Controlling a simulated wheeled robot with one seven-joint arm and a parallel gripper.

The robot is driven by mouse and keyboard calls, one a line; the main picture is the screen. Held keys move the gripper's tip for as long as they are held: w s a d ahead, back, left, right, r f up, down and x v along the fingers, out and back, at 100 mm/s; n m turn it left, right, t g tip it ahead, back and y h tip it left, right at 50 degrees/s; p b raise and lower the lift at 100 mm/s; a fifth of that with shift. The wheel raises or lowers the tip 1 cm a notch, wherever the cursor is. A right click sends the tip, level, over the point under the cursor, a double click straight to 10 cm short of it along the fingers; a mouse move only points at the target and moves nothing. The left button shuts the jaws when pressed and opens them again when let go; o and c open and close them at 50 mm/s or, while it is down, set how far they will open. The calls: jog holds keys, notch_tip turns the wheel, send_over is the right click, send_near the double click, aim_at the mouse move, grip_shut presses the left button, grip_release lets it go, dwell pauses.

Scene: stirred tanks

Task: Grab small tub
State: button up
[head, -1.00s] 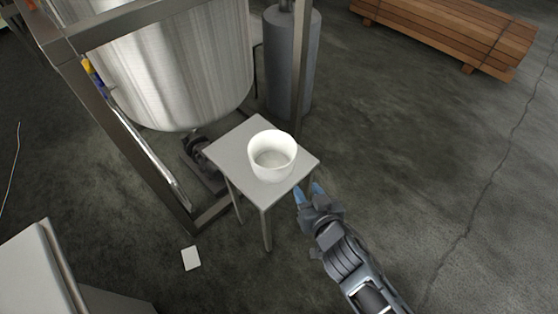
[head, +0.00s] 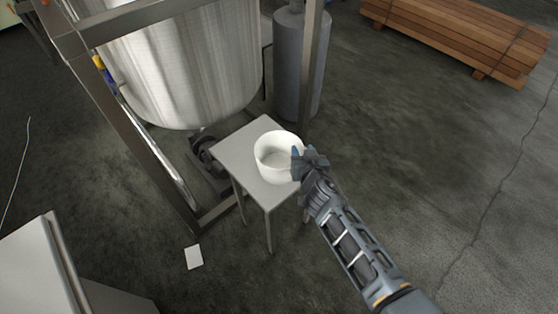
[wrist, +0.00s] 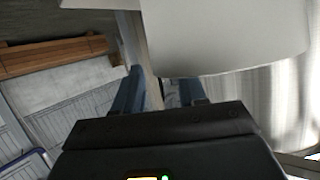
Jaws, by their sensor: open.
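The small tub (head: 272,165) is white, round and open-topped, and stands upright on a small grey table (head: 234,152). My gripper (head: 297,160) is at the tub's right side, overlapping its rim in the head view. In the wrist view the tub's white wall (wrist: 225,35) fills the upper right, and my gripper's two blue fingers (wrist: 158,92) point toward it. The jaws are open. The lower part of the tub's right side is hidden behind the gripper in the head view. I cannot tell whether a finger touches the tub.
A large steel tank (head: 185,70) in a metal frame (head: 130,130) stands behind and left of the table. A grey cylinder (head: 298,65) stands behind it. Stacked timber (head: 460,35) lies at the back right. The floor to the right is clear.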

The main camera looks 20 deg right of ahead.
jog(key=shift+w+d+f, duration=0.1)
jog(key=shift+w+f, duration=0.05)
jog(key=shift+w, duration=0.15)
grip_shut()
jog(key=shift+s+f, duration=0.15)
jog(key=shift+f, duration=0.05)
dwell(1.1)
